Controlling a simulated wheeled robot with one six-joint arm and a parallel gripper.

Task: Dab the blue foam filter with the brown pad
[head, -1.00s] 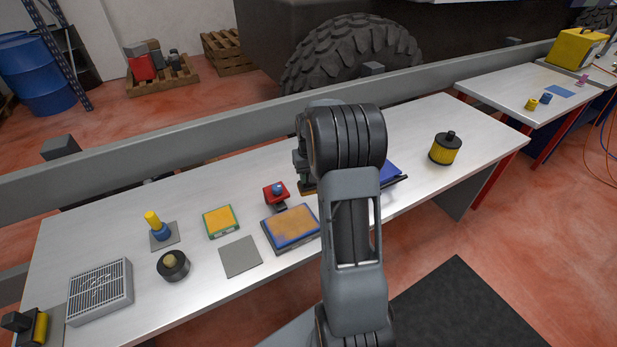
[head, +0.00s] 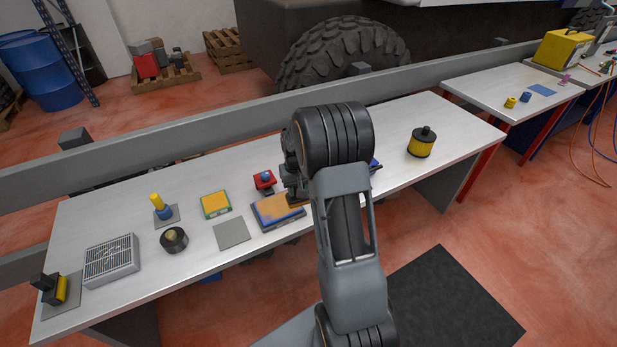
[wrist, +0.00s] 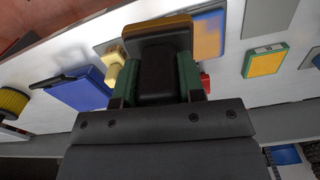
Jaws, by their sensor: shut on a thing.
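My gripper (wrist: 158,78) is shut on the dark handle of the brown pad (wrist: 157,27), whose brown edge shows at the far end in the wrist view. The blue foam filter (head: 267,214) lies on the bench, a flat blue slab with a patchy tan-orange top. It also shows beside the pad in the wrist view (wrist: 208,35). In the head view my gripper (head: 296,192) is over the filter's right part, partly hidden by my arm. I cannot tell whether the pad touches the filter.
A red block with a blue knob (head: 264,181) stands just behind the filter. A green-framed yellow panel (head: 215,204) and a grey plate (head: 232,233) lie to its left. A yellow-black canister (head: 421,143) stands far right.

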